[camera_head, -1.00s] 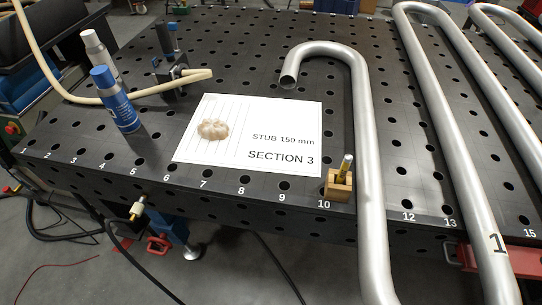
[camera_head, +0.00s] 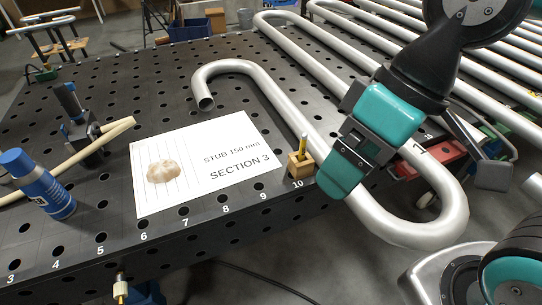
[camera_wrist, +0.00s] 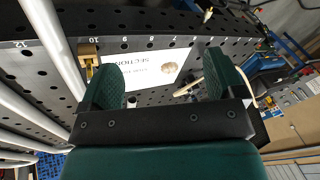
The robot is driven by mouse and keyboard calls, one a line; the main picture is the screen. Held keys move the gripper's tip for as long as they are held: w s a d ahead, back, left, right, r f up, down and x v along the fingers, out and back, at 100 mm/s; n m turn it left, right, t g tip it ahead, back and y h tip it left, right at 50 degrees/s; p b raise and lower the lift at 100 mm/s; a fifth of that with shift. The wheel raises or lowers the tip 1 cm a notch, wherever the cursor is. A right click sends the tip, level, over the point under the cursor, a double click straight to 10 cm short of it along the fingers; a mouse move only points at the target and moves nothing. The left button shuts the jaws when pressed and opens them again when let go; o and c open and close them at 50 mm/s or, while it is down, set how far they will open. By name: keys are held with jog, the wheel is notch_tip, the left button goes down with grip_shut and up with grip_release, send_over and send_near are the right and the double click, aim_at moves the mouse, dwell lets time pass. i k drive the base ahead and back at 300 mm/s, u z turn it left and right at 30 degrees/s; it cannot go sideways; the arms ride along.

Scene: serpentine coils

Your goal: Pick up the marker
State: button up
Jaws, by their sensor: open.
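The marker (camera_head: 303,145) is a slim yellow stick with a dark part. It stands upright in a small wooden block (camera_head: 300,167) near hole 10 at the table's front edge. In the wrist view the marker (camera_wrist: 89,72) and block (camera_wrist: 87,49) show just left of the left finger, partly covered by it. My gripper (camera_wrist: 164,78) is open, with nothing between its two dark green fingers. In the head view my gripper (camera_head: 342,177) hangs right of the block, in front of the bent pipe; its far finger cannot be made out.
Silver pipe coils (camera_head: 300,105) run close to the right of the block. A white section sheet (camera_head: 215,185) with a beige lump (camera_head: 165,172) lies to the left. A blue spray can (camera_head: 38,183) and a clamp (camera_head: 78,125) stand farther left on the perforated table (camera_head: 110,205).

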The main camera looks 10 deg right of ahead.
aim_at(304, 137)
jog(key=k, duration=0.5)
jog(key=u, duration=1.4)
jog(key=i, duration=1.25)
jog(key=z, duration=2.2)
